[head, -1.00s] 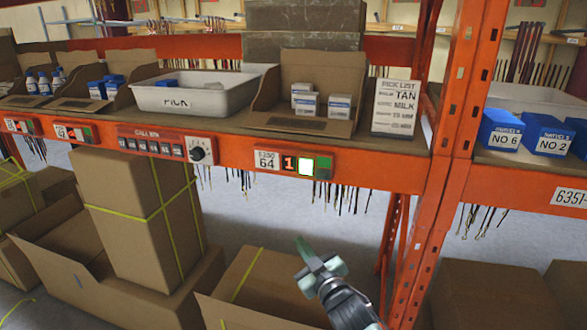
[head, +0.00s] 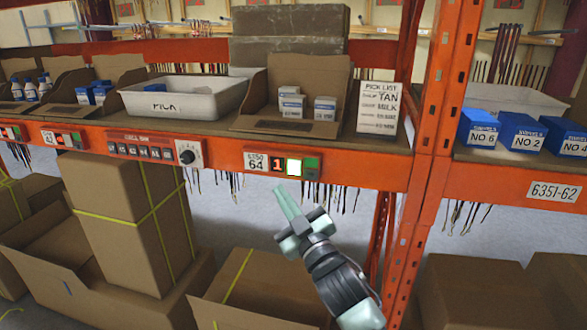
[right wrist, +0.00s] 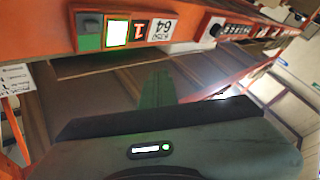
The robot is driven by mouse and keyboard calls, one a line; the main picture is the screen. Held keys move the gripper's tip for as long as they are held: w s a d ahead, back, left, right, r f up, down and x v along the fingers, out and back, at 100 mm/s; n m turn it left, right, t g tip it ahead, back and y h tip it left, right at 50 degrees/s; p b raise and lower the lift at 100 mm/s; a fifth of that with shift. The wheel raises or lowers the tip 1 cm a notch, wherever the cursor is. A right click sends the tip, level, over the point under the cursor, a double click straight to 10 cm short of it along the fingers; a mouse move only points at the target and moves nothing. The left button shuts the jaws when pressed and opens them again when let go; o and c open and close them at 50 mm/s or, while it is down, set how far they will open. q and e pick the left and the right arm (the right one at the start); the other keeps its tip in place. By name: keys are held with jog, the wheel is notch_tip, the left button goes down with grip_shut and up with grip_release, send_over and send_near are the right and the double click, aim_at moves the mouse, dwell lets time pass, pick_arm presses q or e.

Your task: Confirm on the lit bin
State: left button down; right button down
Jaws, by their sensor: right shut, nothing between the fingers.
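The lit bin is the open cardboard bin (head: 285,123) with several small white-and-blue boxes (head: 292,104), above the tag 6350 64 (head: 256,162). Its red module on the orange beam shows a lit 1 (head: 277,164), a bright white button with a green edge (head: 294,167) and a darker green patch (head: 312,163). In the right wrist view the lit button (right wrist: 117,33) and the 1 (right wrist: 138,31) appear upside down. My right gripper (head: 284,194) is shut and empty, just below the module and apart from it, fingers pointing up. My left gripper is out of view.
A pick list card (head: 377,108) stands right of the bin, and a white PICK tote (head: 185,102) left of it. A dial (head: 187,156) sits on the beam. An orange upright (head: 440,150) rises at the right. Cardboard boxes (head: 125,215) stand below.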

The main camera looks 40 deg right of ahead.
aim_at(287, 163)
jog(key=w+d, duration=0.5)
jog(key=d, duration=0.1)
jog(key=shift+w+d+b, duration=0.35)
jog(key=shift+b, duration=0.1)
dwell(1.9)
jog(key=shift+w+d, duration=0.25)
jog(key=shift+d, duration=0.05)
jog(key=shift+w+d, duration=0.25)
jog(key=shift+d, duration=0.05)
dwell(0.7)
jog(key=shift+s+a, duration=0.1)
dwell(0.3)
jog(key=shift+s+a+p, duration=0.3)
jog(key=shift+s+a, duration=0.15)
jog(key=shift+a, duration=0.05)
